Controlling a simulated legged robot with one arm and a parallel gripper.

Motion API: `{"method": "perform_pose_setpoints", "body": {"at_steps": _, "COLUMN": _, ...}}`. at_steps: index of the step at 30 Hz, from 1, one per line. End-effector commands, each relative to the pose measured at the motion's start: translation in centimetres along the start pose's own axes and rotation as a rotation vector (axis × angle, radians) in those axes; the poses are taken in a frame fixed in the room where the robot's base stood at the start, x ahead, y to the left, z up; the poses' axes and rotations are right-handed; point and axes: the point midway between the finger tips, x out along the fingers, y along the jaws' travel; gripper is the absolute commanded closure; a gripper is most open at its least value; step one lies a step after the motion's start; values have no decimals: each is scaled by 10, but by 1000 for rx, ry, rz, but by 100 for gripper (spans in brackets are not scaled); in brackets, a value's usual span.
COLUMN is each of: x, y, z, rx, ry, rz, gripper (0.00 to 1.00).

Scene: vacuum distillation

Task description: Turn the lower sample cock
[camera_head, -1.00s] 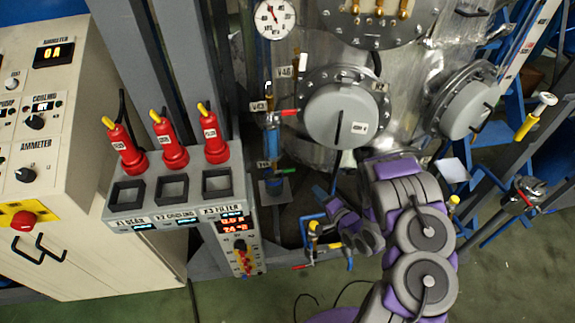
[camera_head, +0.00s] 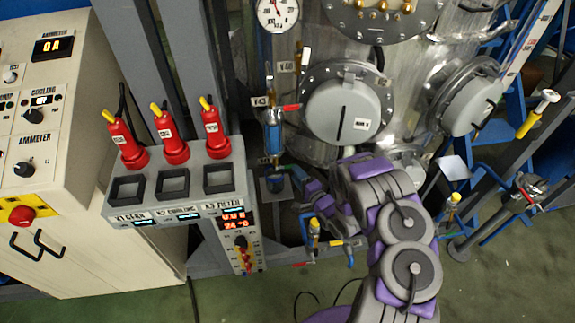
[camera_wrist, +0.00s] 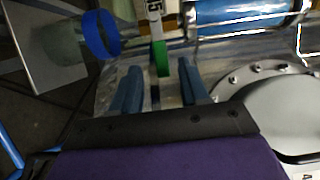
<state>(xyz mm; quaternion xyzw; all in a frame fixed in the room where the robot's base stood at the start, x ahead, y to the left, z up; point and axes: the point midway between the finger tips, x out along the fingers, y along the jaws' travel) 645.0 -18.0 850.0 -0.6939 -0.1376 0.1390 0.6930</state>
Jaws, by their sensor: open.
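In the wrist view, a green handle (camera_wrist: 160,57) hangs below a white label ending in 5; it looks like the lower sample cock. My gripper (camera_wrist: 159,72) is open, with one blue-grey finger on each side of the handle's lower end. I cannot tell whether they touch it. In the head view, my gripper (camera_head: 290,174) is small and partly hidden, under the blue sample glass (camera_head: 273,137). The green handle cannot be made out there. A red handle (camera_head: 291,107) sits higher, by the V43 label.
A blue-rimmed container (camera_wrist: 100,36) is close on the left in the wrist view. A round grey flange cover (camera_head: 340,111) is to the right of the sample line. The control box (camera_head: 172,185) with red plugs stands left. Yellow-topped valves (camera_head: 314,228) are below.

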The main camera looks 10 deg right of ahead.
Motion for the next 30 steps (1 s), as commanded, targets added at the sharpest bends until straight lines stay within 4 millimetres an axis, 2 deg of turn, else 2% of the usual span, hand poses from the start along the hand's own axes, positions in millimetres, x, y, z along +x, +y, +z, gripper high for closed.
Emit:
{"method": "perform_pose_setpoints", "body": {"at_steps": 3, "x": 25, "y": 0, "z": 0, "rx": -1, "ry": -2, "rz": -7, "gripper": 55}}
{"method": "perform_pose_setpoints", "body": {"at_steps": 6, "x": 42, "y": 0, "z": 1, "rx": 0, "ry": -2, "rz": -5, "gripper": 55}}
{"method": "perform_pose_setpoints", "body": {"at_steps": 12, "x": 63, "y": 0, "z": 0, "rx": -1, "ry": 0, "rz": -4, "gripper": 55}}
{"method": "perform_pose_setpoints", "body": {"at_steps": 25, "x": 70, "y": -1, "z": 0, "rx": 1, "ry": 1, "rz": -1, "gripper": 55}}
{"method": "perform_pose_setpoints", "body": {"at_steps": 30, "x": 69, "y": -1, "z": 0, "rx": 1, "ry": 1, "rz": -1, "gripper": 72}}
